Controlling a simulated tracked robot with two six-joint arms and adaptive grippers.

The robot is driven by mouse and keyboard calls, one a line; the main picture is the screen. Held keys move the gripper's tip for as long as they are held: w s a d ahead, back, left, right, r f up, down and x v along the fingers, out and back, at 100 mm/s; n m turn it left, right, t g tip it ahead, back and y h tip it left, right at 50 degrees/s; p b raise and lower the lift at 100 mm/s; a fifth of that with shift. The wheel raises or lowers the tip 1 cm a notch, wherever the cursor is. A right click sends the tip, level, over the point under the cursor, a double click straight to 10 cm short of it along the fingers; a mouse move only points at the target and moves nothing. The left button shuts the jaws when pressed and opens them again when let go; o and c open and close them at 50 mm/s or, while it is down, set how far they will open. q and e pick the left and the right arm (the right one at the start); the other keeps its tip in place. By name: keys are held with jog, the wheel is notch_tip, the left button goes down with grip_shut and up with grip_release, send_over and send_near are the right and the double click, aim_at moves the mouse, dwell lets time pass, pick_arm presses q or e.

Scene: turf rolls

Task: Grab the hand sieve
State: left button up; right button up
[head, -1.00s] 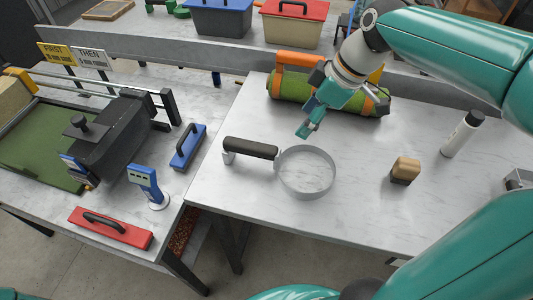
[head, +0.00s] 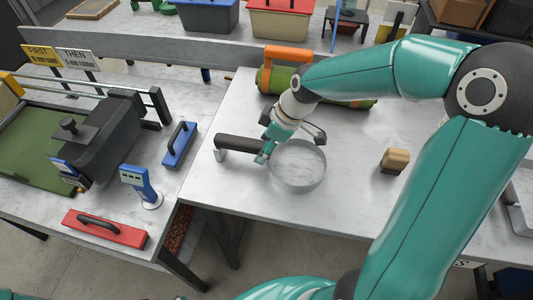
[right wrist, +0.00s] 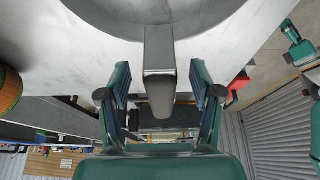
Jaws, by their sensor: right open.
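The hand sieve lies on the grey-white table, with a round metal ring (head: 297,166) and a dark handle (head: 240,146) pointing left. My right gripper (head: 265,154) is at the handle's ring end, reaching down from the upper right. In the right wrist view, the handle (right wrist: 160,85) runs between the spread fingers of the right gripper (right wrist: 158,72), with visible gaps on both sides. The ring (right wrist: 150,15) fills the top of that view. The right gripper is open.
A green turf roll with an orange band (head: 288,56) lies behind the right gripper. A wooden block (head: 395,160) stands right of the sieve. A blue float (head: 180,145), a blue device (head: 138,182) and a red float (head: 104,228) are on the left bench.

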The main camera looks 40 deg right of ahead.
jog(key=shift+w+a+f, duration=0.1)
jog(key=shift+w+f, duration=0.05)
jog(key=shift+f, duration=0.35)
grip_shut()
jog(key=shift+r, duration=0.15)
